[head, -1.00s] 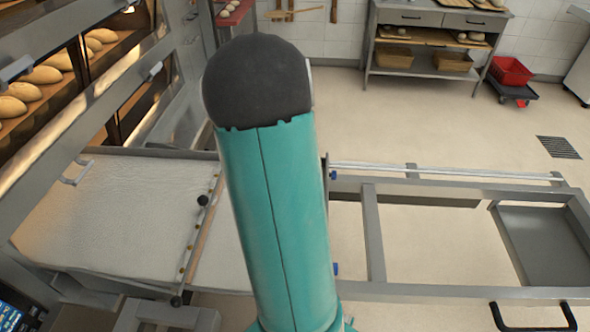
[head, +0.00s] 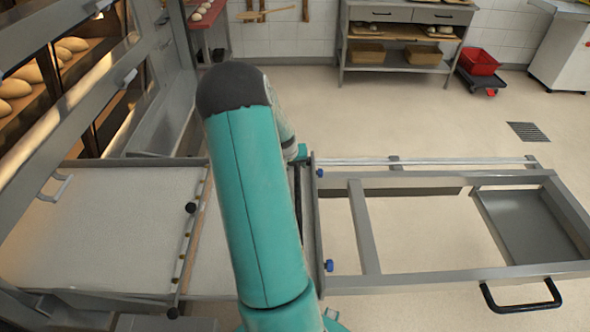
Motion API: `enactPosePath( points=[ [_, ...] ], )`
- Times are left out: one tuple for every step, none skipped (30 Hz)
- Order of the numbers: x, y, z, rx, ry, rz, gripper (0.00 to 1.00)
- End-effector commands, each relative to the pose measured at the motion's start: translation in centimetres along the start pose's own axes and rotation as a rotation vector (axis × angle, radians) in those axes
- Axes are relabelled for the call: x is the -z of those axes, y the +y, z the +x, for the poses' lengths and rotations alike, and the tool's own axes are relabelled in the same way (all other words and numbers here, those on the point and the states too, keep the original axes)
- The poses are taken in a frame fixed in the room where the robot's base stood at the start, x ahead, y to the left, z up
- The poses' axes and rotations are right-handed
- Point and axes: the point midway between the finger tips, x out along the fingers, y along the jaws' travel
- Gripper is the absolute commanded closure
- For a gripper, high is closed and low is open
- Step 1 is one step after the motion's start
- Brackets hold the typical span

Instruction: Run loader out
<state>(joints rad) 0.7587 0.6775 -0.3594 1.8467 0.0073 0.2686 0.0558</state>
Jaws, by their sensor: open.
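The loader spans the head view from left to right. Its pale belt (head: 95,245) lies flat at the left, by the oven front. Its grey metal frame (head: 365,230) extends right over the floor, with a grey plate (head: 530,222) inside its far right end. A black handle (head: 522,306) is fixed to the frame's near right side. My teal arm stands across the middle and covers part of the belt and frame. My gripper is not in view, hidden behind or outside the arm's outline.
The deck oven (head: 75,110) with several loaves (head: 15,88) stands at the left. A steel worktable (head: 405,40) stands against the back wall. A red crate (head: 480,62) sits on a low dolly to its right. A drain grate (head: 528,132) lies in open floor at the right.

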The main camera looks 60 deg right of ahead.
Motion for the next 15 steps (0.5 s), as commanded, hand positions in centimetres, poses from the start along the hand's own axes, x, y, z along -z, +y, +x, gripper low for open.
enactPosePath(
  points=[
    [-0.1, 0.0, 1.1, -0.001, -0.004, 0.0, 0.57],
    [-0.1, -0.1, 1.6, 0.0, -0.003, 0.0, 0.57],
    [-0.1, -0.1, 2.2, 0.0, -0.002, 0.0, 0.57],
    [-0.1, -0.1, 2.6, 0.0, -0.002, 0.0, 0.57],
    [0.0, -0.1, 3.0, 0.0, -0.001, 0.0, 0.57],
    [0.0, -0.2, 3.4, 0.0, -0.001, -0.001, 0.57],
    [0.0, -0.3, 3.7, 0.0, -0.001, -0.001, 0.57],
    [0.0, -0.3, 3.9, 0.001, -0.001, -0.001, 0.57],
    [0.0, -0.4, 4.1, 0.001, -0.001, -0.001, 0.57],
    [0.0, -0.4, 4.2, 0.001, -0.001, -0.002, 0.57],
    [0.0, -0.4, 4.3, 0.001, -0.001, -0.002, 0.57],
    [0.0, -0.5, 4.4, 0.002, 0.0, -0.002, 0.57],
    [0.0, -0.5, 4.4, 0.002, 0.0, -0.002, 0.57],
    [0.0, -0.5, 4.4, 0.002, 0.0, -0.002, 0.57],
    [0.0, -0.5, 4.4, 0.002, 0.0, -0.002, 0.57]
  ],
)
